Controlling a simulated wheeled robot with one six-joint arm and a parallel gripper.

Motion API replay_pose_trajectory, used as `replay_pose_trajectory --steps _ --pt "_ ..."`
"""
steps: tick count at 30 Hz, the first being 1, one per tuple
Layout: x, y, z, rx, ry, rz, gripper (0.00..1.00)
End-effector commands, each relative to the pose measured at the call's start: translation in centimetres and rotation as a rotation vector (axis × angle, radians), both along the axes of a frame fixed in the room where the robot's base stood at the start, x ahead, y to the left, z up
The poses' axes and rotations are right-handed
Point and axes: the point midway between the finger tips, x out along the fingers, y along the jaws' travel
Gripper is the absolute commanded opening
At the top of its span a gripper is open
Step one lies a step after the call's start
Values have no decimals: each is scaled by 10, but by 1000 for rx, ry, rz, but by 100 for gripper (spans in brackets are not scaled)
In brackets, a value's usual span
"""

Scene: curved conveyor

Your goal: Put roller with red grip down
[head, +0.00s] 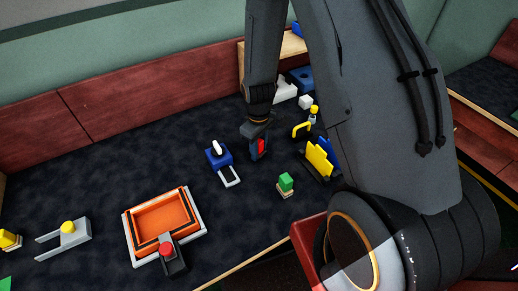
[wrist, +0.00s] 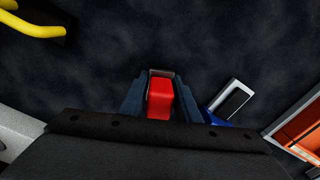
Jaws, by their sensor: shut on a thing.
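The roller's red grip (wrist: 160,98) is between the two fingers of my gripper (wrist: 160,100) in the wrist view. My gripper is shut on it. In the head view, my gripper (head: 257,150) points down over the dark surface with the red grip (head: 261,146) showing at its fingers. The rest of the roller is mostly hidden. I cannot tell whether the roller touches the surface.
A blue block with a white knob and a light frame (head: 219,158) stands just left of my gripper. An orange tray (head: 190,205) is further front left. A green block (head: 286,182), yellow plates (head: 319,160) and a yellow handle (head: 301,129) stand to the right.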

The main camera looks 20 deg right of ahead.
Motion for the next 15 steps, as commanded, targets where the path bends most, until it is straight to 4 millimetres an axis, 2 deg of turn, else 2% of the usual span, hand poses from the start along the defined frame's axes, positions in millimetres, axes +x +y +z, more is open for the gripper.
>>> replay_pose_trajectory --steps 8,9,11,15 --pt "0 0 -3 0 0 0 5" --pt "0 0 -3 0 0 0 36" --pt "0 0 -3 0 0 0 46" --pt "0 0 -3 0 0 0 48"
